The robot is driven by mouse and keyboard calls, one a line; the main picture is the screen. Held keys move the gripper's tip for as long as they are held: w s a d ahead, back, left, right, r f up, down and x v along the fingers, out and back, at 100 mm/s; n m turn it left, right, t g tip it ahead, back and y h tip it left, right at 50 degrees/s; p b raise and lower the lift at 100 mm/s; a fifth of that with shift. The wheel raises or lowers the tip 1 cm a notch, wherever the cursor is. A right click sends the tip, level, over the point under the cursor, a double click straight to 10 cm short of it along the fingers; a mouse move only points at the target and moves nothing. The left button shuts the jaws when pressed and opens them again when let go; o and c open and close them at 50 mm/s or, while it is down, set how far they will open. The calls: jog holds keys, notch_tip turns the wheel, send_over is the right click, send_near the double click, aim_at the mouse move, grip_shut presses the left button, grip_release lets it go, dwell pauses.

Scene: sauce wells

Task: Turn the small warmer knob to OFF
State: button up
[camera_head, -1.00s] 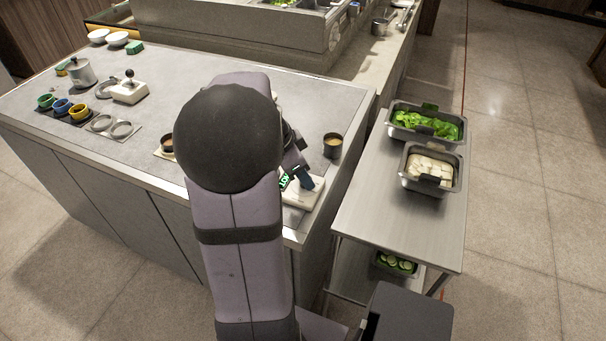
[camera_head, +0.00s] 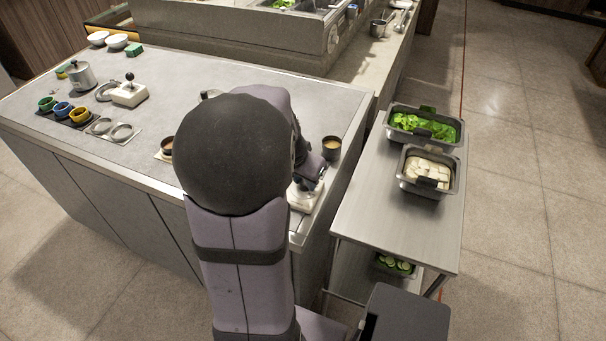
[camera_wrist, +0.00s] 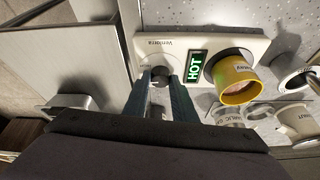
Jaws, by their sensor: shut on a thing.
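The warmer (camera_wrist: 232,45) is a white box with a green lit sign reading HOT (camera_wrist: 195,66) and a yellow cup (camera_wrist: 237,82) set in it. Its small round knob (camera_wrist: 159,72) is left of the sign in the wrist view. My gripper (camera_wrist: 161,82) has its two blue-grey fingers shut on the knob, one on each side. The fingers cover part of the knob, and I cannot read which mark it points to. In the head view, a white corner of the warmer (camera_head: 304,204) shows at the counter's near right corner; my arm hides the rest.
A dark cup of sauce (camera_head: 331,147) stands just behind the warmer. A steel side table (camera_head: 390,225) with pans of lettuce (camera_head: 424,127) and white cubes (camera_head: 430,173) is to the right. Coloured cups (camera_head: 63,108) and a white device with a black lever (camera_head: 129,92) stand at left.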

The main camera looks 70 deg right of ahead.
jog(key=n+p, duration=0.1)
jog(key=n+t+p, duration=0.1)
jog(key=shift+s+r+n, duration=0.15)
jog(key=shift+r+n, duration=0.05)
jog(key=shift+n, duration=0.1)
jog(key=shift+d+f+n+t+b, duration=0.1)
jog(key=shift+n+t+b, duration=0.15)
jog(key=shift+n, duration=0.35)
jog(key=shift+d+f+n+t+b, duration=0.1)
jog(key=shift+n+t, duration=0.15)
jog(key=shift+n, duration=0.35)
jog(key=n+b, duration=0.1)
jog(key=b, duration=0.1)
jog(key=n+t+y+b, duration=0.1)
jog(key=n+b, duration=0.1)
jog(key=shift+s+f, duration=0.15)
jog(key=shift+f, duration=0.1)
jog(key=n+b, duration=0.2)
jog(key=shift+d+r+n+t+y+b, duration=0.1)
jog(key=shift+n+t+y+b, duration=0.2)
jog(key=shift+t+y+b, duration=0.1)
jog(key=n, duration=0.1)
jog(key=n+y+b, duration=0.1)
jog(key=n, duration=0.1)
jog(key=shift+s+r+n+t+b, duration=0.1)
jog(key=shift+r+n+t+b, duration=0.05)
jog(key=shift+n+t+b, duration=0.15)
jog(key=shift+d+n+y, duration=0.1)
jog(key=shift+n+y, duration=0.6)
jog(key=shift+n, duration=0.9)
